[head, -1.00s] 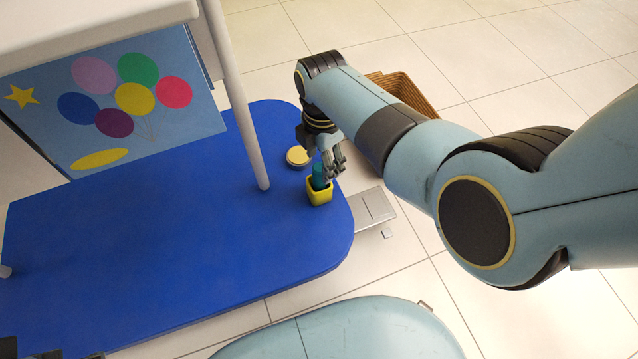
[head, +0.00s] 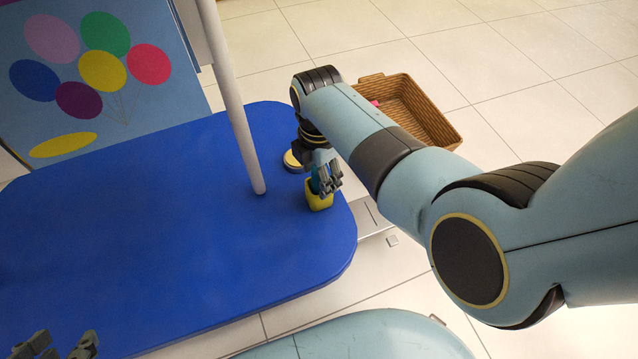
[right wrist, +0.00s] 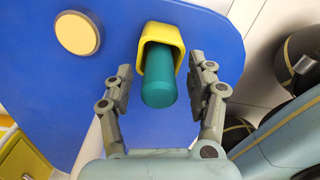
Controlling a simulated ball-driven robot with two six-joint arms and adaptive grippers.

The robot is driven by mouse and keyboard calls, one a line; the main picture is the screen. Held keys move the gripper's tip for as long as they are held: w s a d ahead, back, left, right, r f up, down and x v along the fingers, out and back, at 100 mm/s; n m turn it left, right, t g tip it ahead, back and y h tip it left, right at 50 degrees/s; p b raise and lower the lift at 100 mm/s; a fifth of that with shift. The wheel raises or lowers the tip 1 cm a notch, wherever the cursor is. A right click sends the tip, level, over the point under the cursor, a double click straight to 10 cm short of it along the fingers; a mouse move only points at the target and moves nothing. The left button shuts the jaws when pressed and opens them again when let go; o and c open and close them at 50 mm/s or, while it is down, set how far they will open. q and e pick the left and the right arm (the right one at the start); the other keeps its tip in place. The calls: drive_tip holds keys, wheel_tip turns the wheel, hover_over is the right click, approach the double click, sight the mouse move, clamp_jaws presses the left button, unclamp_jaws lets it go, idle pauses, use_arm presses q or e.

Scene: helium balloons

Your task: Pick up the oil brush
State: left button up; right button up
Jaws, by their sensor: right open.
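The oil brush shows as a teal handle (right wrist: 158,87) standing in a small yellow holder (right wrist: 177,37) on the blue table; its lower end is hidden in the holder. In the head view the handle (head: 315,186) is partly covered by my right gripper (head: 329,180), and the holder (head: 319,203) sits by the table's right edge. In the right wrist view my right gripper (right wrist: 160,80) is open, one finger on each side of the handle, with gaps visible. My left gripper (head: 60,346) is at the lower left corner, its two fingers apart and empty.
A round yellow-topped tin (head: 292,161) stands near the holder on the blue table (head: 170,230). A white pole (head: 232,100) rises beside it. A balloon picture board (head: 90,80) is at the left. A wicker basket (head: 425,110) is on the floor behind my right arm.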

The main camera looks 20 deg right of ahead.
drive_tip(key=shift+c, duration=0.3)
clamp_jaws()
idle(0.3)
